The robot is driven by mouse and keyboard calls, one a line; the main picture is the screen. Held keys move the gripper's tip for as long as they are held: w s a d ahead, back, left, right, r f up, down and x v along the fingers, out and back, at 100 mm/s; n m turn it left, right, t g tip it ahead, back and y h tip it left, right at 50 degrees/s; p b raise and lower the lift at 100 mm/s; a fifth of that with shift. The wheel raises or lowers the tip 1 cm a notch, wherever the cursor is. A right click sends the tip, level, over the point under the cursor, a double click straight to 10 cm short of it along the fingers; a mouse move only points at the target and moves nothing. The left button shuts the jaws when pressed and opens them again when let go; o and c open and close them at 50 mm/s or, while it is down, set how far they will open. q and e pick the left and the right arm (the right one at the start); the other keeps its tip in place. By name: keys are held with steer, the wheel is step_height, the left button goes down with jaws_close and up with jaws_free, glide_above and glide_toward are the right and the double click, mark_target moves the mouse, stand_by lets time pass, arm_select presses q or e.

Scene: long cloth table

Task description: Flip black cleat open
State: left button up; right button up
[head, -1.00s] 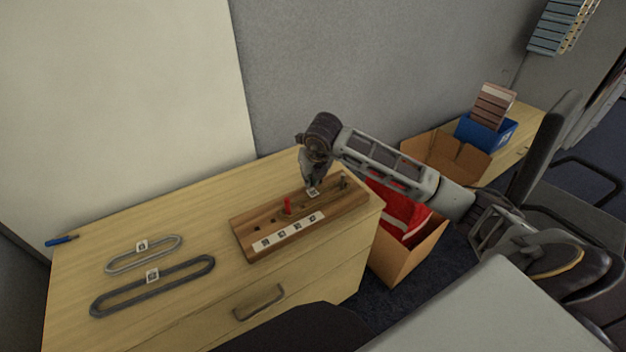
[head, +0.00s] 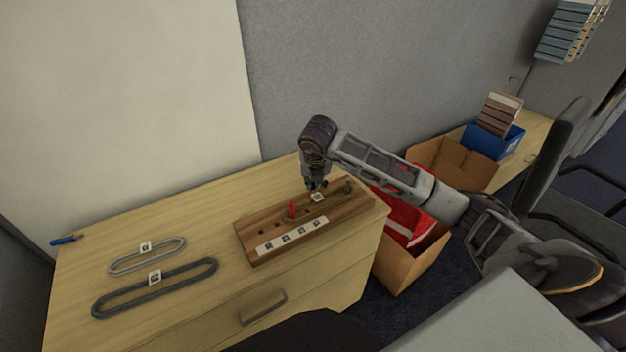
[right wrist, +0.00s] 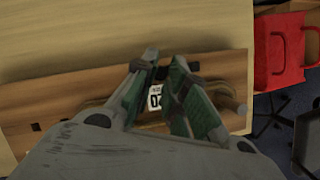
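A wooden board (head: 345,213) lies on the table, with a red upright piece (head: 292,209) and a small tagged piece (head: 318,197) on it. My right gripper (head: 317,186) is just above and behind that tag. In the right wrist view its two green-padded fingers (right wrist: 166,60) are apart, with the white tag (right wrist: 155,98) visible between them. A dark piece, apparently the black cleat (right wrist: 162,73), lies at the fingertips, partly hidden by them. I cannot tell whether the fingers touch it. My left gripper is not in view.
Two tagged oval loops, one light (head: 148,256) and one dark (head: 155,288), lie on the table (head: 190,235) at left. A blue pen-like object (head: 63,240) lies at the far left. A cardboard box (head: 405,265) with a red bag (head: 402,215) stands beyond the table's right end.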

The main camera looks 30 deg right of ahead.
steer(key=o, duration=0.4)
steer(key=shift+w+f, duration=0.1)
steer(key=shift+v, duration=6.1)
steer(key=shift+w, duration=0.1)
